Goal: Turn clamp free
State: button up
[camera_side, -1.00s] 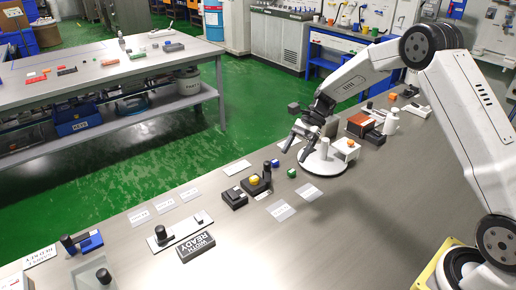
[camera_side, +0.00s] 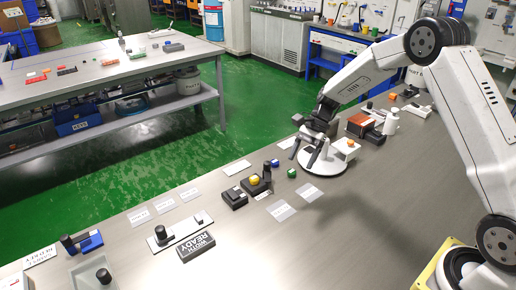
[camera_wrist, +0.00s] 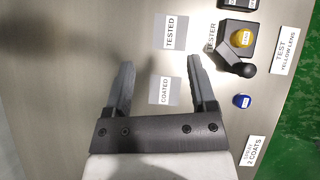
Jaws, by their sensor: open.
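The tester (camera_side: 258,187) is a dark block holding a yellow lens (camera_side: 254,181). A black clamp with an upright post (camera_side: 267,170) stands at its side. In the wrist view the tester (camera_wrist: 222,39) is at upper right, with the yellow lens (camera_wrist: 241,38) in it. The clamp's dark arm and round knob (camera_wrist: 249,70) lie beside the lens there; whether the arm overlaps the lens is unclear. My gripper (camera_side: 303,161) is open and empty, above the table to the right of the tester. In the wrist view my gripper (camera_wrist: 160,62) shows both fingers wide apart, left of the clamp.
A blue piece (camera_wrist: 241,101) lies near the clamp. A white round plate (camera_side: 335,169) is beneath my gripper. Flat cards marked TESTED (camera_wrist: 175,31) and COATED (camera_wrist: 166,91) lie nearby. A READY block (camera_side: 196,246) stands at front left.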

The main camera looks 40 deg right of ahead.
jog(key=d+f+n+t+h, duration=0.1)
jog(key=d+f+n+h, duration=0.2)
jog(key=d+f+h, duration=0.15)
jog(key=n+t+h, duration=0.2)
jog(key=n+t, duration=0.7)
jog(key=n, duration=0.5)
send_near(267, 163)
jog(key=x, duration=0.2)
jog(key=shift+w+d+f+y, duration=0.1)
jog(key=shift+d+f+y, duration=0.05)
jog(key=shift+d+y, duration=0.1)
jog(key=shift+w+f, duration=0.1)
jog(key=shift+w, duration=0.05)
jog(key=shift+x, duration=3.75)
